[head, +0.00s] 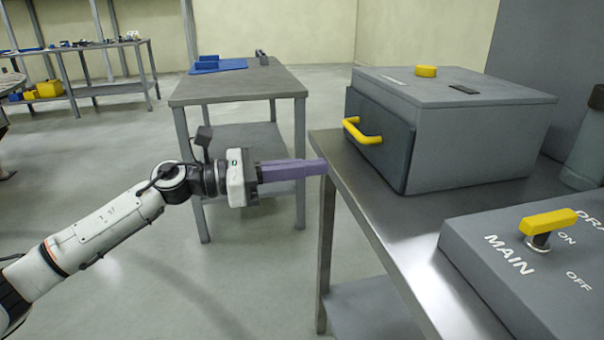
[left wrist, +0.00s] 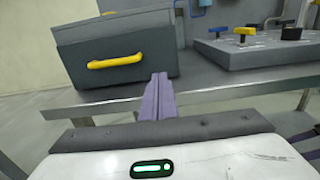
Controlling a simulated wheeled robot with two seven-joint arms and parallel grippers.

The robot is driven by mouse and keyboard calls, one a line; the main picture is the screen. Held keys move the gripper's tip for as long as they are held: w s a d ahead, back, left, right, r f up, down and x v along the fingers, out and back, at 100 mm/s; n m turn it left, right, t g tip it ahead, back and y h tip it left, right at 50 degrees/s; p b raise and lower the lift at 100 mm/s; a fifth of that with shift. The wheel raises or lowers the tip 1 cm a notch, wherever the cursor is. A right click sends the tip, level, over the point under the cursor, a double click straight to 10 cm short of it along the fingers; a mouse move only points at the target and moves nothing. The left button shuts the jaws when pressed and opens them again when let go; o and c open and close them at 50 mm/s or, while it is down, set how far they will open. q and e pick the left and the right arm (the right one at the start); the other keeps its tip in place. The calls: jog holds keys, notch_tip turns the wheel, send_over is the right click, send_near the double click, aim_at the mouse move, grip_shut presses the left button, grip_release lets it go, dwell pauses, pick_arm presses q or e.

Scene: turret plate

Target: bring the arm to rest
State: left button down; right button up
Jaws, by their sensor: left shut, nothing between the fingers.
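My left arm (head: 100,225) comes in from the left in the head view. My left gripper (head: 325,167) has purple fingers that are shut with nothing between them. It is stretched out level beside the near left edge of the metal bench. In the left wrist view the shut fingers (left wrist: 159,82) point toward the bench, below and right of the yellow handle.
A grey box (head: 480,140) with a yellow handle (head: 361,131) stands on the bench (head: 375,215). A panel marked MAIN (head: 480,235) with a yellow switch (head: 548,222) is at lower right. Another table (head: 240,85) with a blue tray stands behind. Open floor lies around my arm.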

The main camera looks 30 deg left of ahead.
pick_arm(q)
jog(key=shift+s+a, duration=0.4)
jog(key=shift+s, duration=0.05)
pick_arm(e)
jog(key=shift+w+r, duration=0.15)
pick_arm(q)
jog(key=s+d+f+n+t+y+p, duration=0.2)
jog(key=s+f+n+y+p, duration=0.15)
jog(key=f+n, duration=0.85)
jog(key=s+d+f+n+t+y+p, duration=0.15)
jog(key=f+n+y, duration=0.5)
jog(key=n, duration=0.95)
jog(key=s+d+f+n+g+p, duration=0.2)
jog(key=s+d+f+n+g, duration=0.2)
jog(key=s+f+n, duration=0.3)
jog(key=s+d+f+n+g+p, duration=0.1)
jog(key=s+d+f+n+g, duration=0.2)
jog(key=s+d+f+n, duration=0.3)
jog(key=s+f+n, duration=0.1)
jog(key=s+f, duration=0.2)
jog(key=s, duration=0.3)
jog(key=shift+s+d+f+n+g+p, duration=0.2)
jog(key=shift+d+f+n+g+p, duration=0.05)
jog(key=shift+f+n+g+p, duration=0.15)
pick_arm(e)
notch_tip(320, 180, up, 6)
jog(key=shift+d, duration=0.25)
